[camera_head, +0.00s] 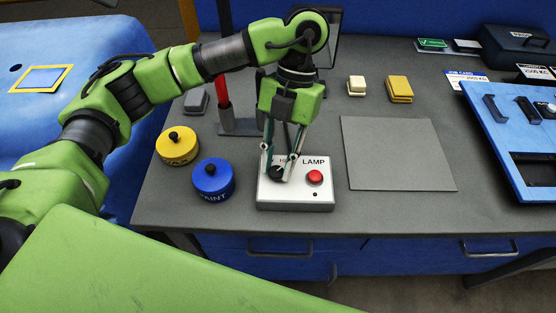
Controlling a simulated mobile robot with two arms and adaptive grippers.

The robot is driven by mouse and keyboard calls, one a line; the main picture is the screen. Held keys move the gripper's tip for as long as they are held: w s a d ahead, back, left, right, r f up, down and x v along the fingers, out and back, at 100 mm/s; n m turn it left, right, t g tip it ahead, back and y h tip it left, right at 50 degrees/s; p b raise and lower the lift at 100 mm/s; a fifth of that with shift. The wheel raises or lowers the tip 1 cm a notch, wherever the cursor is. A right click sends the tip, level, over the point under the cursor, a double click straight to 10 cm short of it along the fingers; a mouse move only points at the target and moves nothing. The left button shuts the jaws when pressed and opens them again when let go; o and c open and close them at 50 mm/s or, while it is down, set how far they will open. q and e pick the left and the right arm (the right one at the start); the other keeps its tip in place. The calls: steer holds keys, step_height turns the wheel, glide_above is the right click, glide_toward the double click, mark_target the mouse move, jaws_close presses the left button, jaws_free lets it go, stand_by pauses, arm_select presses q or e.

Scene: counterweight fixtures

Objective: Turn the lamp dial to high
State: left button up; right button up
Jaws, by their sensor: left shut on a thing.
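The lamp box (296,199) is a white box marked LAMP on the grey table, left of the middle. It has a black dial (278,173) on its left and a red button (315,177) on its right. My left gripper (277,172) points down from above, shut on the black dial with one finger on each side. The fingers partly cover the dial and some lettering beside LAMP, so the dial's setting cannot be read. My right gripper does not show.
A yellow pot (178,149) and a blue paint pot (213,184) stand left of the box. A grey mat (398,155) lies to the right. Yellow blocks (399,88) sit behind it. A blue panel (500,135) is at the far right.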

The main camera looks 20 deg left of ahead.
arm_select(q)
steer(key=o, duration=1.1)
steer(key=v, duration=1.2)
